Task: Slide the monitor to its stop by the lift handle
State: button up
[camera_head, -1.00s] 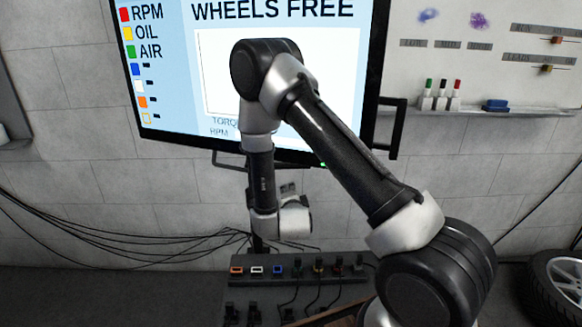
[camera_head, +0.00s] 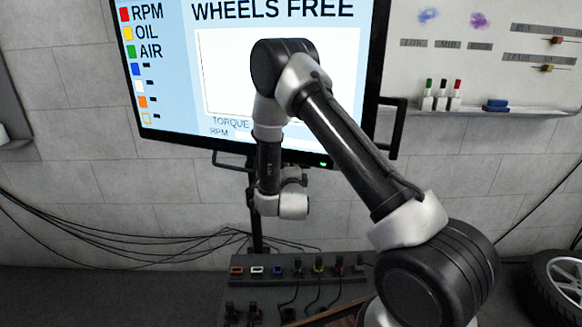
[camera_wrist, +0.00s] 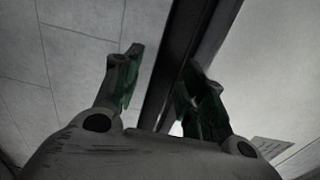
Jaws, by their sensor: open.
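The monitor (camera_head: 185,100) is a large lit screen with a black frame, reading "WHEELS FREE", partly hidden behind my arm. A thin black handle bar (camera_head: 230,164) runs under its lower edge, and a black bracket-shaped handle (camera_head: 398,130) stands out on its right side. I cannot tell which is the lift handle. My gripper (camera_wrist: 162,78) is open with green-padded fingers. In the wrist view a dark bar (camera_wrist: 178,70) runs diagonally between the fingers. I cannot tell whether they are around it or short of it. In the head view my gripper is mostly hidden behind my wrist below the monitor.
A dark post (camera_head: 254,215) stands below the monitor. A grey bench (camera_head: 235,290) with several coloured connectors and cables is under my wrist. A whiteboard tray (camera_head: 470,113) with markers is at right, and a wheel (camera_head: 562,285) is at lower right.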

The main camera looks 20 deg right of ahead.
grip_shut()
notch_tip(320, 180, down, 8)
jog(key=shift+r, duration=0.2)
jog(key=shift+s, duration=0.1)
jog(key=shift+c, duration=0.5)
grip_release()
jog(key=shift+f, duration=0.15)
jog(key=shift+o, duration=0.5)
jog(key=v, duration=1.2)
